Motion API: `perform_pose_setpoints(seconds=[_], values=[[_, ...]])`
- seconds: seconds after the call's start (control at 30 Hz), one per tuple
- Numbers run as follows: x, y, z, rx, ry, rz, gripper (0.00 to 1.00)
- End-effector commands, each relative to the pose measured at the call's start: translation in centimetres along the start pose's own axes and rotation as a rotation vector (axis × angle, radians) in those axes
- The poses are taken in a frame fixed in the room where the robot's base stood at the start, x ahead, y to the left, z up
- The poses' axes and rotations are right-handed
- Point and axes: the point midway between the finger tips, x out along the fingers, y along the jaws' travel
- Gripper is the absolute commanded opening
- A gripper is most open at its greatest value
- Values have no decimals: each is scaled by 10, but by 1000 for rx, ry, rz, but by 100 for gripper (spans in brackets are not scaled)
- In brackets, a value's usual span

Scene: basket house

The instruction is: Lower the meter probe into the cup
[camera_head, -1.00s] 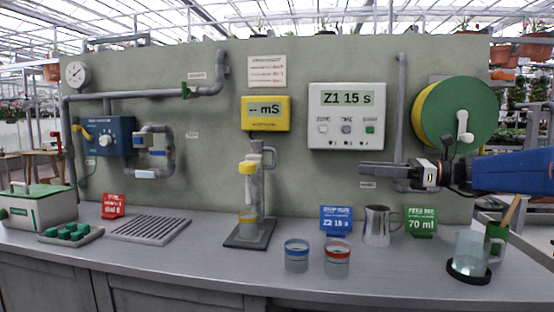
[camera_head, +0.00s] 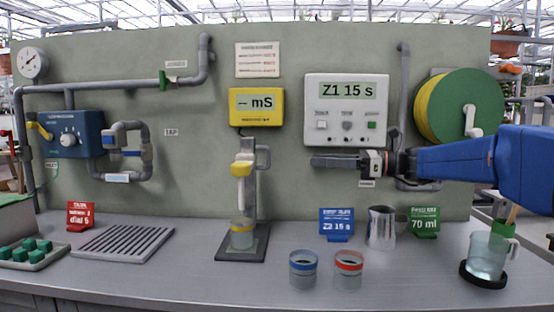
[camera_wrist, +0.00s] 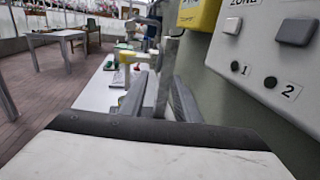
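The meter probe (camera_head: 242,172), with a yellow head and pale shaft, hangs on a grey stand. Its lower end looks to be above the clear cup (camera_head: 241,239), which stands on the stand's dark base (camera_head: 226,254). The yellow meter (camera_head: 256,107) above reads "-- mS". My gripper (camera_head: 314,161) points left in front of the lower edge of the white control box, to the right of the probe and apart from it. In the wrist view my gripper (camera_wrist: 160,98) shows two fingers with a gap between them and nothing clearly held.
A blue-rimmed cup (camera_head: 303,269) and a red-rimmed cup (camera_head: 348,270) stand at the front. The white control box (camera_head: 346,137) is on the wall behind my gripper. A metal jug (camera_head: 381,228) and blue sign (camera_head: 336,223) stand below it. A drain grate (camera_head: 124,243) lies left.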

Motion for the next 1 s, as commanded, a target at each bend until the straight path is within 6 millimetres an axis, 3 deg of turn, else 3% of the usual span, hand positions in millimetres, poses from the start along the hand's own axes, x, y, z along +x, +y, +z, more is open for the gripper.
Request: perform_pose_setpoints(seconds=[0.6,0.8,1.0], values=[[100,1,0,1,0,3,30],[121,0,0,0,0,1,30],[129,0,0,0,-1,1,30]])
